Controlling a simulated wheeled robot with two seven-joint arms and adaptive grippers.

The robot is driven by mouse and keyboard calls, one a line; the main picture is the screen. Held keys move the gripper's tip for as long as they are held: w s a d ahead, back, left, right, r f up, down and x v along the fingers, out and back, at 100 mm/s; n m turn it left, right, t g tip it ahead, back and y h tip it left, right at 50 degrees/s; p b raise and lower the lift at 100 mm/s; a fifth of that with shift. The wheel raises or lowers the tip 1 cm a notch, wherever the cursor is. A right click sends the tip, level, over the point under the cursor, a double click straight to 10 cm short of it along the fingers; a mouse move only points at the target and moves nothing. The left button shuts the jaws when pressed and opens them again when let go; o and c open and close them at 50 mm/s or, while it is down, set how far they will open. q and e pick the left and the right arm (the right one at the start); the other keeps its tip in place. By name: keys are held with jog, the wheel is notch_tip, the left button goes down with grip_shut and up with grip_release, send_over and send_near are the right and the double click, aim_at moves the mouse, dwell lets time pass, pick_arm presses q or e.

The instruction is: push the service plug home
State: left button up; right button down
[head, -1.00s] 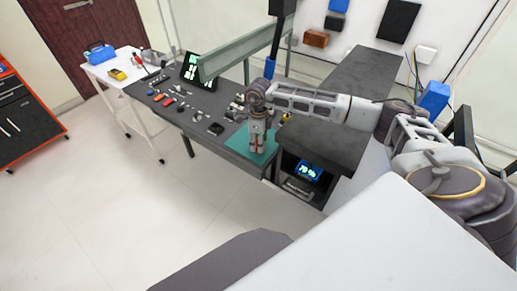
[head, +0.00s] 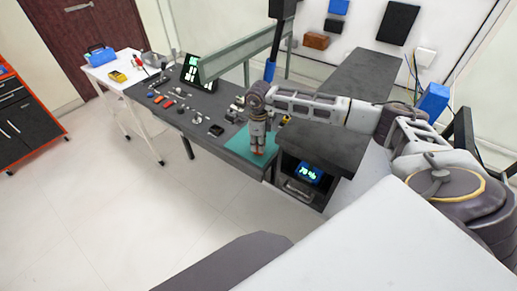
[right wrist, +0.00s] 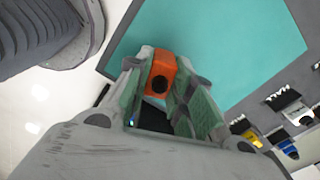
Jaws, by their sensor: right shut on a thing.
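My right gripper (head: 257,149) points down over the teal mat (head: 238,146) at the end of the dark bench. In the right wrist view, my right gripper (right wrist: 165,95) has its green-padded fingers closed on an orange block (right wrist: 161,70) with a round black spot, which looks like the service plug. The teal mat (right wrist: 215,45) lies beyond it. The fingers hide part of the block's sides. I cannot tell whether the block touches anything underneath, and no socket is clearly visible. My left gripper is not in view.
Several small parts (head: 168,103) lie on the bench left of the mat, below a tilted screen (head: 191,70). A dark box with a lit blue display (head: 308,173) sits under the right-hand bench. A green-grey rail (head: 238,55) stands behind. The floor is clear.

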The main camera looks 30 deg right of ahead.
jog(key=shift+r, duration=0.1)
jog(key=shift+w+r, duration=0.1)
jog(key=shift+r, duration=0.45)
notch_tip(320, 180, up, 8)
jog(key=shift+f+b, duration=0.2)
jog(key=shift+b, duration=0.2)
jog(key=shift+r, duration=0.45)
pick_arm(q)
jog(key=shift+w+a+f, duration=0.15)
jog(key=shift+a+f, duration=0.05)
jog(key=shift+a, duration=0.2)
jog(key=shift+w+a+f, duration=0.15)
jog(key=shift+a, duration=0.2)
pick_arm(e)
jog(key=shift+r, duration=0.1)
